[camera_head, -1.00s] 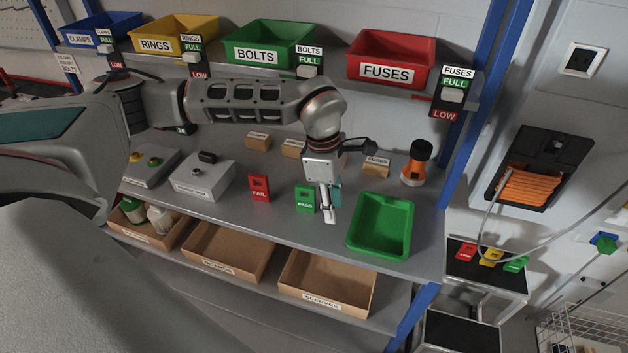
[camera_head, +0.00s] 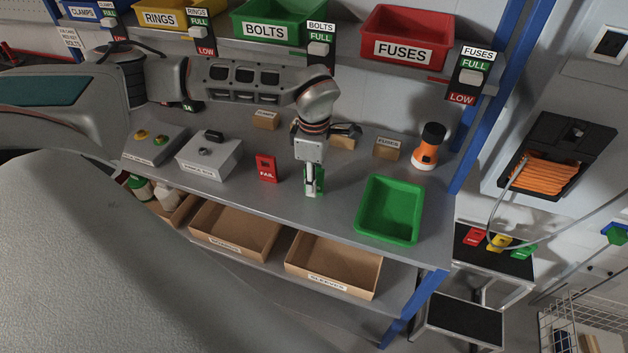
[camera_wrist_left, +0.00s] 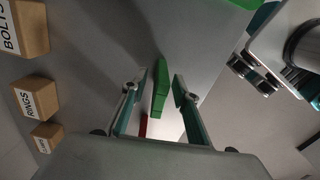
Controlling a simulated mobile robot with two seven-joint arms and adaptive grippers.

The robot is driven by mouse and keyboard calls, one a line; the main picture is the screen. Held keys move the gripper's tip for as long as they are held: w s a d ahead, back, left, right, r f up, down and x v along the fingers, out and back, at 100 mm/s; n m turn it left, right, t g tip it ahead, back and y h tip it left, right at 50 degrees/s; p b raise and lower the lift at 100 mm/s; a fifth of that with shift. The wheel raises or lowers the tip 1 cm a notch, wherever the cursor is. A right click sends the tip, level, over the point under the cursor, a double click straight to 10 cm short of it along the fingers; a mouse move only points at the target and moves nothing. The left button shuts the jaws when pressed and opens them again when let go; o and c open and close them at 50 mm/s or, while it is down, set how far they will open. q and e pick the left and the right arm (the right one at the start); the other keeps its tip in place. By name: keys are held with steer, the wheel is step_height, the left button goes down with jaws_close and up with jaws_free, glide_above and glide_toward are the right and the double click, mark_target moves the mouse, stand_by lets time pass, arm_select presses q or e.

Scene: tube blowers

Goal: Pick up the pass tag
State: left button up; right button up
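The green pass tag (camera_head: 321,181) stands on the grey bench, largely hidden behind my left gripper in the head view. In the left wrist view the tag (camera_wrist_left: 160,88) shows edge-on between the two fingers. My left gripper (camera_head: 312,190) points down at the tag. Its fingers (camera_wrist_left: 164,84) are open, with a gap visible on each side of the tag.
The red fail tag (camera_head: 266,168) stands to the left, and a grey box (camera_head: 209,156) is beyond it. A green tray (camera_head: 391,209) lies to the right. Small wooden label blocks (camera_head: 387,149) and an orange-black cylinder (camera_head: 427,146) stand behind.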

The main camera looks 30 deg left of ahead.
arm_select(q)
steer(key=shift+f, duration=0.75)
jaws_close()
steer(key=shift+r, duration=0.1)
